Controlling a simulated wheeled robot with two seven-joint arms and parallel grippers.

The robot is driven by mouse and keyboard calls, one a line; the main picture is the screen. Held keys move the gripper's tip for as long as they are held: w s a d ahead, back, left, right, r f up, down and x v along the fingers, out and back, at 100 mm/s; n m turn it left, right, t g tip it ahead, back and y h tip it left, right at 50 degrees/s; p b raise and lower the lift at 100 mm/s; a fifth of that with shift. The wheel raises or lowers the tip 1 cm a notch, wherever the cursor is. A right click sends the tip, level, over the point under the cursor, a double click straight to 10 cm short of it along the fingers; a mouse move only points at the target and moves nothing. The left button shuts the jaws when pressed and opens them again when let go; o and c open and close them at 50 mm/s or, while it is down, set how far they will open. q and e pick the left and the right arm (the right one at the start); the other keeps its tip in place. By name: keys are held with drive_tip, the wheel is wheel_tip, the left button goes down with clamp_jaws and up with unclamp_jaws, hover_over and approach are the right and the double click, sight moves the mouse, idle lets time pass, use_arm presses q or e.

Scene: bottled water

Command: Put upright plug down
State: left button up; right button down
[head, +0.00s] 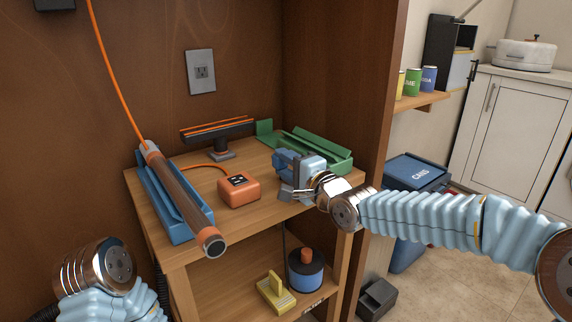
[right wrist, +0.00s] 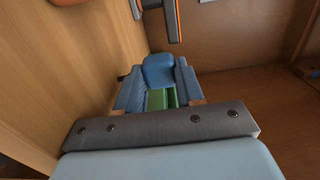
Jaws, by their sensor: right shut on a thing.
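My right gripper (head: 288,166) is at the right side of the wooden shelf's top, in front of the green tray (head: 338,166). It is shut on a blue piece, which I take to be the plug; it shows between the fingers (right wrist: 158,90) in the right wrist view as a rounded blue block (right wrist: 158,70). Its lower part is hidden by the gripper, and I cannot tell whether it touches the wood. Of my left arm, only a wrist link shows at the lower left; its gripper is out of view.
An orange box (head: 238,191) with dark holes stands mid-shelf (head: 262,217). Left of it, a brown tube (head: 180,193) lies in a blue tray (head: 158,207). A dark bar on a stand (head: 219,139) is behind. A wall outlet (head: 201,72) and tall side panel (head: 340,75) bound the space.

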drive_tip(key=c, duration=0.7)
unclamp_jaws()
drive_tip(key=shift+r+p, duration=0.5)
drive_tip(key=shift+p, duration=0.1)
drive_tip(key=shift+s+d+r, duration=0.15)
drive_tip(key=shift+d+r, duration=0.05)
drive_tip(key=shift+d, duration=0.1)
drive_tip(key=v, duration=1.1)
drive_tip(key=shift+s, duration=0.25)
drive_tip(key=shift+o, duration=0.5)
drive_tip(key=shift+f, duration=0.1)
